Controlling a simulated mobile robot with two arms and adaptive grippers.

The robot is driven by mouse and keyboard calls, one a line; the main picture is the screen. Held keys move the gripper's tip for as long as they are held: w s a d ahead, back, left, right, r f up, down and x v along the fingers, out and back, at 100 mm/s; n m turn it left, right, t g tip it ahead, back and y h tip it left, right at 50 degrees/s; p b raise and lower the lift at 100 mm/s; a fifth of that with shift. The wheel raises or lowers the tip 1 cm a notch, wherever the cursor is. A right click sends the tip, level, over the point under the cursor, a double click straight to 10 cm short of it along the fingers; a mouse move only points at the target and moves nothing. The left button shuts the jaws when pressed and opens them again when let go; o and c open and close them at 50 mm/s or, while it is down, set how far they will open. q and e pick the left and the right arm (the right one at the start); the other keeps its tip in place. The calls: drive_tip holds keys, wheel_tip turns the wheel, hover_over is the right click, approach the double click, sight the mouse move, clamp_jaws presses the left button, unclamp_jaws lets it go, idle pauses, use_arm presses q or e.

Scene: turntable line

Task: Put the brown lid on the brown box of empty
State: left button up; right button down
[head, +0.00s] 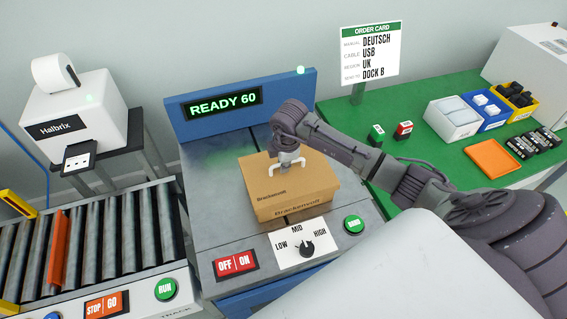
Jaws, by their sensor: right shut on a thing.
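The brown box (292,209) stands upright on the grey metal plate of the blue turntable station, with lettering on its front. The brown lid (265,185) covers its top and bears smaller lettering. No clear gap shows between lid and box, but I cannot tell whether the lid is fully seated. My right gripper (289,164) reaches in from the right and points down at the middle of the lid. Its pale fingers are shut on the lid, and the part they grip is mostly hidden. My left gripper is not in view.
A display reading READY 60 (222,103) stands behind the box. A dial panel (302,245) and buttons are in front. A roller conveyor (95,240) is at left, below a Halbrix printer (70,115). The green table (400,155) at right holds bins and an order card (371,52).

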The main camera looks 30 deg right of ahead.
drive_tip(key=c, duration=1.2)
unclamp_jaws()
drive_tip(key=r, duration=0.4)
drive_tip(key=s+r, duration=0.1)
drive_tip(key=r, duration=0.3)
drive_tip(key=s+r, duration=0.1)
drive_tip(key=r, duration=0.2)
drive_tip(key=shift+s+a+r, duration=0.15)
drive_tip(key=shift+a+r, duration=0.15)
drive_tip(key=shift+r, duration=0.1)
